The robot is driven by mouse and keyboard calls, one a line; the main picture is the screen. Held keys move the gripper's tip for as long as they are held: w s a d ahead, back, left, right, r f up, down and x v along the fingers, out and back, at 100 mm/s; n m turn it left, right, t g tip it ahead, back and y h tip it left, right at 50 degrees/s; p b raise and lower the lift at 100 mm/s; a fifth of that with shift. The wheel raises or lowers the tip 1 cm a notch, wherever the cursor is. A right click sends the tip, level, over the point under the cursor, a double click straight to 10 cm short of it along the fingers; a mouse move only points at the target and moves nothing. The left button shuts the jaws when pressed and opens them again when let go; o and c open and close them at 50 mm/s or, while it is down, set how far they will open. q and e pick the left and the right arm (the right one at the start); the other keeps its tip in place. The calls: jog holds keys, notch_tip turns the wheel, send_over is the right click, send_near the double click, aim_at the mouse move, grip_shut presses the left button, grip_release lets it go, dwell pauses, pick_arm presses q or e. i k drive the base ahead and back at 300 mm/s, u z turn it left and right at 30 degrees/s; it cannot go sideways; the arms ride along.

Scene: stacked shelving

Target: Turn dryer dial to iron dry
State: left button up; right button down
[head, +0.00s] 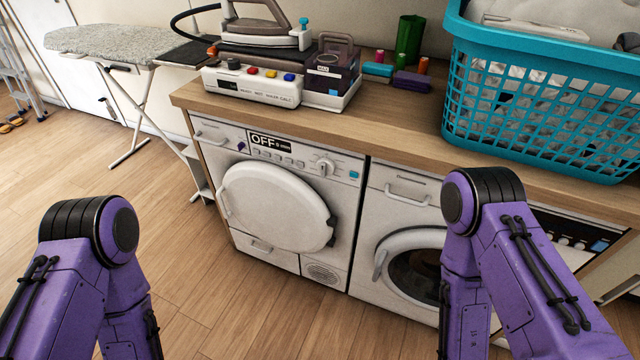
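The dryer (230,172) is the left white machine under the wooden counter, with a white round door that looks closed. Its display (270,143) reads OFF. The round dial (324,166) sits on the panel to the right of the display and buttons; which setting it points at is too small to read. My two purple arms come in from the lower left and the lower right. Both bend down out of the frame, so neither gripper shows. Nothing of mine covers the dial.
A washing machine (408,189) stands right of the dryer, partly behind my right arm. On the counter (395,125) are a steam iron station (262,85) and a blue laundry basket (520,105). An ironing board (115,42) stands at left. The floor before the dryer is clear.

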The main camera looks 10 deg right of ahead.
aim_at(325, 166)
jog(key=z, duration=1.2)
jog(key=k, duration=0.1)
jog(key=u, duration=1.6)
jog(key=i, duration=0.45)
jog(key=z, duration=1.3)
